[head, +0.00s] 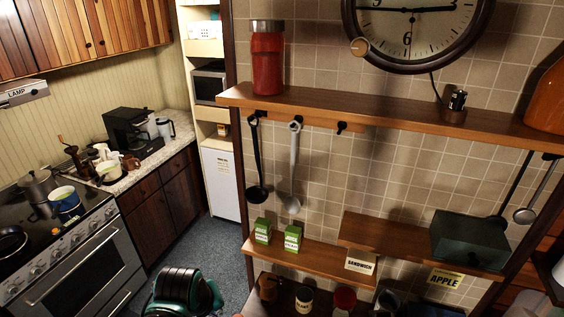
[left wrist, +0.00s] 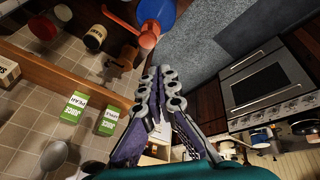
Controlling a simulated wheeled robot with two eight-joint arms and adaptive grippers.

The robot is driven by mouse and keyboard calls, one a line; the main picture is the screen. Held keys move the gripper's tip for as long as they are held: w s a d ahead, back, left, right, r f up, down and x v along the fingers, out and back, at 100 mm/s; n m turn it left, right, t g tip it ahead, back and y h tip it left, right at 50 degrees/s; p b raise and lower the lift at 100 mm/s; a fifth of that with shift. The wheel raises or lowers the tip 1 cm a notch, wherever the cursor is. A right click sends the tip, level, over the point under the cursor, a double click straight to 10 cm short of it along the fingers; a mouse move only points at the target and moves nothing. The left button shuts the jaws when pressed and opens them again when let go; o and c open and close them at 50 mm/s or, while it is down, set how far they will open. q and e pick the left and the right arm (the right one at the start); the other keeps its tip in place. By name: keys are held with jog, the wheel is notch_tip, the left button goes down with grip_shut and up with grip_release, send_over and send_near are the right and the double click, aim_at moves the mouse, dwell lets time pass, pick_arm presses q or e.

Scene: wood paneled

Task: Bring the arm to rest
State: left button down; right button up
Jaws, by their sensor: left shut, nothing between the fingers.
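My left gripper (left wrist: 160,78) shows in the left wrist view with its grey linked fingers together and nothing between them. It is in open air, with the shelves to its left and the stove to its right in that view. In the head view, a teal and black part of my left arm shows at the bottom edge; its fingers cannot be made out there. My right gripper is in neither view.
A wall shelf (head: 400,114) holds a red jar (head: 267,62) and hanging ladles (head: 294,165). Lower shelves carry green cartons (head: 293,238) and a dark green box (head: 470,243). A stove (head: 75,265) stands left. Blue-grey floor (head: 222,240) lies open between.

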pick_arm(q)
jog(key=s+a+m+t, duration=0.2)
jog(key=s+m+t, duration=0.15)
jog(key=m, duration=0.25)
notch_tip(320, 180, down, 28)
jog(key=b, duration=2.9)
jog(key=shift+s+d, duration=0.15)
jog(key=shift+d, duration=0.05)
jog(key=shift+g, duration=0.35)
jog(key=w+d+r+n+g+p, duration=0.1)
jog(key=w+d+r+g+p, duration=0.15)
jog(key=r+p, duration=0.7)
jog(key=w+d+r+g+p, duration=0.15)
jog(key=w+r+p, duration=0.35)
jog(key=p, duration=0.7)
jog(key=w+d+r+n+g+p, duration=0.1)
jog(key=w+r+g+p, duration=0.2)
jog(key=r+p, duration=0.65)
notch_tip(320, 180, down, 7)
jog(key=b, duration=0.3)
jog(key=shift+s+a+r+b, duration=0.15)
jog(key=shift+b, duration=0.15)
jog(key=shift+f+b, duration=0.35)
jog(key=shift+f, duration=0.05)
